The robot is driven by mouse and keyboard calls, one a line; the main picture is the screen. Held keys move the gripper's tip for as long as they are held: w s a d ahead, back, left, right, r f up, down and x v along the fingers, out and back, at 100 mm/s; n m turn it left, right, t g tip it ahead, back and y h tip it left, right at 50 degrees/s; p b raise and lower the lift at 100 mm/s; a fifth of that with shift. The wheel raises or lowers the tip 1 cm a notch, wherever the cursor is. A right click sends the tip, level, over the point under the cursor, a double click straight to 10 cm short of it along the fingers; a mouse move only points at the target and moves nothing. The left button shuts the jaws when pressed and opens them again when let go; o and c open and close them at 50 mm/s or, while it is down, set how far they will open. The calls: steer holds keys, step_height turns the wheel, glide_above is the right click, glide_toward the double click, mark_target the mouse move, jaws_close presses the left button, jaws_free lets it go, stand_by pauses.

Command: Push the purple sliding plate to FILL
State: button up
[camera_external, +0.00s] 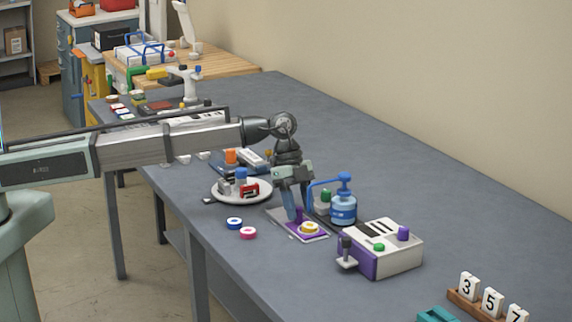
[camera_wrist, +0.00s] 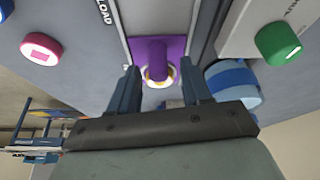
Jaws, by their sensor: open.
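The purple sliding plate (camera_external: 319,237) lies in a grey track on the table, with a yellow-and-white round piece (camera_external: 310,228) on it. A purple post (camera_wrist: 157,54) stands up from the plate (camera_wrist: 178,48) in the wrist view. My gripper (camera_external: 300,213) points down over the plate; in the wrist view its open fingers (camera_wrist: 160,78) stand on either side of the post's line. I cannot tell whether they touch the post. I cannot read a FILL mark in either view.
A blue bottle with a pump (camera_external: 343,207) stands close right of my gripper. A white-and-purple machine box (camera_external: 385,250) is farther right. A white dish of items (camera_external: 258,193) and blue and pink discs (camera_external: 248,233) are to the left. The table's back right is clear.

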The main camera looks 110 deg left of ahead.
steer(key=v, duration=1.2)
steer(key=shift+r, duration=0.45)
steer(key=s+d+f+n, duration=0.2)
steer(key=s+d+f, duration=0.25)
steer(key=d, duration=0.45)
steer(key=s+d+f+n+g, duration=0.1)
steer(key=s+d+f, duration=0.3)
steer(key=d, duration=0.6)
steer(key=s+d+f+n, duration=0.25)
steer(key=d+f, duration=0.25)
steer(key=d, duration=0.4)
steer(key=s+d+f+g, duration=0.1)
steer(key=s+f+g, duration=0.1)
steer(key=s+f, duration=0.6)
steer(key=s+d+f+n+g+y, duration=0.15)
steer(key=s+f, duration=0.25)
steer(key=f, duration=0.8)
steer(key=s+d+f+g, duration=0.1)
steer(key=s+d+f, duration=0.1)
steer(key=s+f, duration=0.55)
steer(key=s+f+g, duration=0.2)
steer(key=s+f, duration=0.6)
steer(key=s, duration=0.5)
steer(key=s+f+g+y, duration=0.1)
steer(key=s+f+g, duration=0.2)
steer(key=s+f, duration=0.6)
steer(key=s+d, duration=0.1)
steer(key=s, duration=0.3)
steer(key=shift+f, duration=0.15)
steer(key=shift+y, duration=0.25)
